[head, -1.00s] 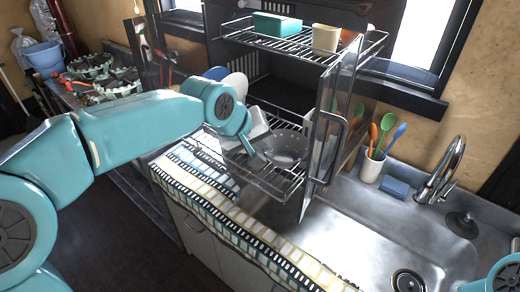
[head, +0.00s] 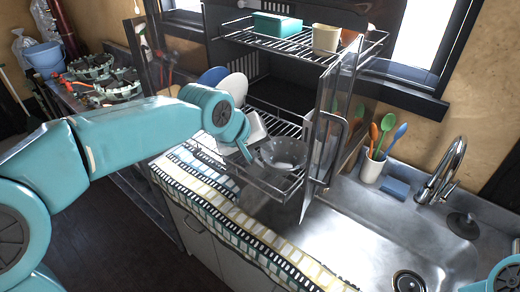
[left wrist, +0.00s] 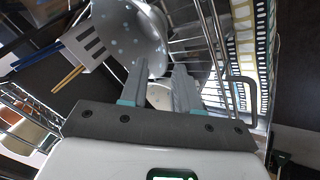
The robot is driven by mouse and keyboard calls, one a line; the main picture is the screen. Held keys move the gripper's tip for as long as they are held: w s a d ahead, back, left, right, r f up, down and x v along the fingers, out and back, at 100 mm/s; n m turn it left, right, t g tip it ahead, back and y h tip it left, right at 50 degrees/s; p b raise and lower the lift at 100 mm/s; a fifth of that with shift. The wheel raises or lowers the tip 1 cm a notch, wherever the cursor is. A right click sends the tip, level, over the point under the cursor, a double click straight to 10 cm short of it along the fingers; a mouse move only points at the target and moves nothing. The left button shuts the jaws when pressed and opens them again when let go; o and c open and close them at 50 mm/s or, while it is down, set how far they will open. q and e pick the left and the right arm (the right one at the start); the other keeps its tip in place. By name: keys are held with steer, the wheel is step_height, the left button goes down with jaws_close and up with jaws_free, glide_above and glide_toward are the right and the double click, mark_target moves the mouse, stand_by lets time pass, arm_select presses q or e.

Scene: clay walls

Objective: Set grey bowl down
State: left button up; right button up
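The grey speckled bowl (head: 287,153) rests in the lower rack of the dish drainer (head: 262,185), toward its right side. It also shows at the top of the left wrist view (left wrist: 138,38), just beyond the fingers. My left gripper (head: 247,156) is just left of the bowl in the head view. In the left wrist view its two fingers (left wrist: 160,92) are spread with a gap between them, and they hold nothing. My right gripper is out of view.
Plates (head: 235,88) and a white item (head: 252,128) stand in the lower rack, left of the bowl. A clear door (head: 325,130) stands open at the right. A utensil cup (head: 371,168), sponge (head: 396,189) and sink (head: 390,235) lie further right. A patterned towel (head: 225,205) covers the front counter.

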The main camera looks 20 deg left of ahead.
arm_select(q)
steer(key=v, duration=1.1)
steer(key=shift+w+f, duration=0.1)
steer(key=shift+a, duration=0.1)
